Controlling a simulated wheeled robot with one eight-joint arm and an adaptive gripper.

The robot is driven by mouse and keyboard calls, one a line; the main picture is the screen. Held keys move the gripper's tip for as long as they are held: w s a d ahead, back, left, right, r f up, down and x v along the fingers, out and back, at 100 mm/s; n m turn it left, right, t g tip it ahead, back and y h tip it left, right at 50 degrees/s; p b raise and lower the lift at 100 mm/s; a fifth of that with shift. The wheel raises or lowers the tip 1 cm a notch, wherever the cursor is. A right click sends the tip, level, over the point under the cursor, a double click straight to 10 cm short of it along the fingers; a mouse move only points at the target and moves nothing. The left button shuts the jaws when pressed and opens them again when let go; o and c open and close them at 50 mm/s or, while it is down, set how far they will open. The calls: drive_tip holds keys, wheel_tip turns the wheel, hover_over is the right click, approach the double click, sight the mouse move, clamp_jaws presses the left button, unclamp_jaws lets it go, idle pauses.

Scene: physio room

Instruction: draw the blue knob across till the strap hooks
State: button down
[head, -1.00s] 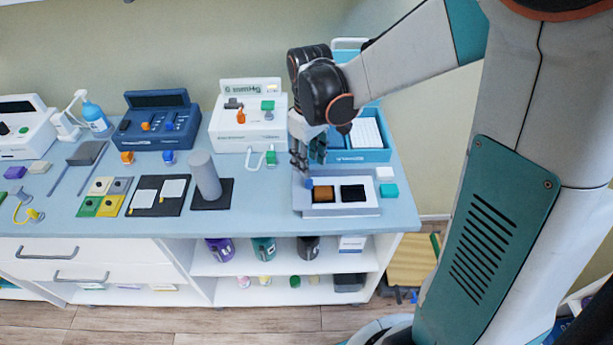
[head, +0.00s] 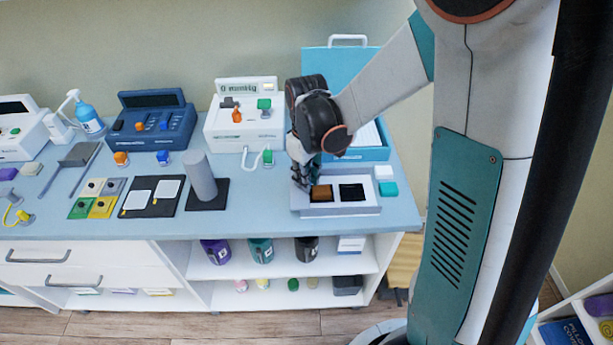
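A pale grey strap board (head: 345,210) lies near the right end of the counter. It has a brown patch (head: 321,193) on the left and a black patch (head: 353,192) on the right. My gripper (head: 304,184) is low over the board's left end, just left of the brown patch, with its fingers pointing down. The blue knob cannot be made out now; the fingers cover the spot where it showed earlier. Whether the fingers are open or closed on it cannot be told.
A blue open case (head: 375,153) stands behind the board. A white box (head: 384,173) and a teal block (head: 388,188) sit at its right. A grey cylinder (head: 200,178) stands on a dark base to the left. Counter between cylinder and board is clear.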

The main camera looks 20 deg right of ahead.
drive_tip(key=shift+d, duration=0.1)
drive_tip(key=s+d, duration=0.1)
drive_tip(key=d, duration=0.4)
drive_tip(key=s+d, duration=0.2)
drive_tip(key=d, duration=0.4)
drive_tip(key=s+d, duration=0.2)
drive_tip(key=d, duration=0.3)
drive_tip(key=shift+s+d, duration=0.25)
drive_tip(key=shift+d, duration=0.15)
drive_tip(key=c, duration=1.5)
unclamp_jaws()
drive_tip(key=shift+s+d, duration=0.1)
drive_tip(key=shift+d, duration=0.05)
drive_tip(key=shift+o, duration=0.2)
drive_tip(key=shift+r, duration=0.1)
wheel_tip(320, 180, up, 12)
